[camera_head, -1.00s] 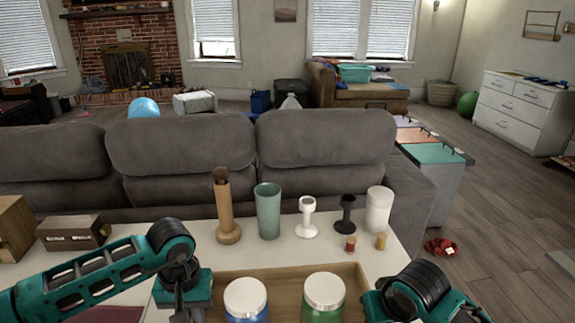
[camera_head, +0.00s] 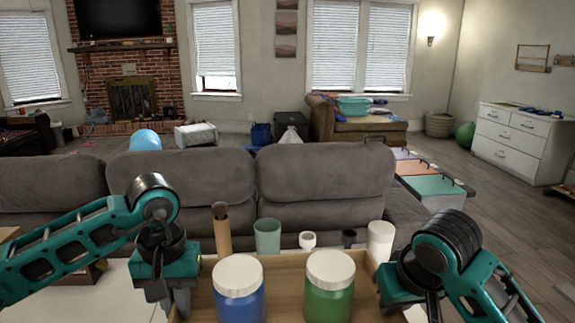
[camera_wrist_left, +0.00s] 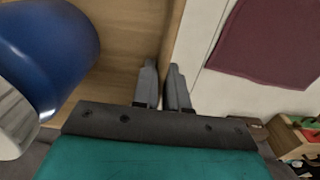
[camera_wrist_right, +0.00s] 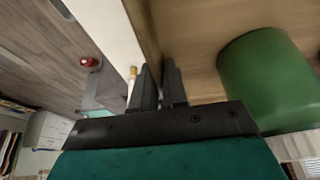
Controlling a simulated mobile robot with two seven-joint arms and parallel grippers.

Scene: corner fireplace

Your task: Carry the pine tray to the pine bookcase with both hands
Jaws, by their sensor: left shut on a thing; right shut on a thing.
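The pine tray (camera_head: 280,308) is held between my two grippers at the bottom of the head view. A blue jar with a white lid (camera_head: 238,290) and a green jar with a white lid (camera_head: 329,288) stand upright in it. My left gripper (camera_wrist_left: 163,85) is shut on the tray's left wall, beside the blue jar (camera_wrist_left: 45,55). My right gripper (camera_wrist_right: 160,85) is shut on the tray's right wall, beside the green jar (camera_wrist_right: 268,80). The tray appears raised above the white table. I cannot make out the pine bookcase.
Beyond the tray on the white table stand a brown wooden cylinder (camera_head: 222,230), a green cup (camera_head: 267,236), a white goblet (camera_head: 307,240) and a white cylinder (camera_head: 380,241). The grey sofa (camera_head: 200,185) is behind. Open floor (camera_head: 510,220) lies to the right.

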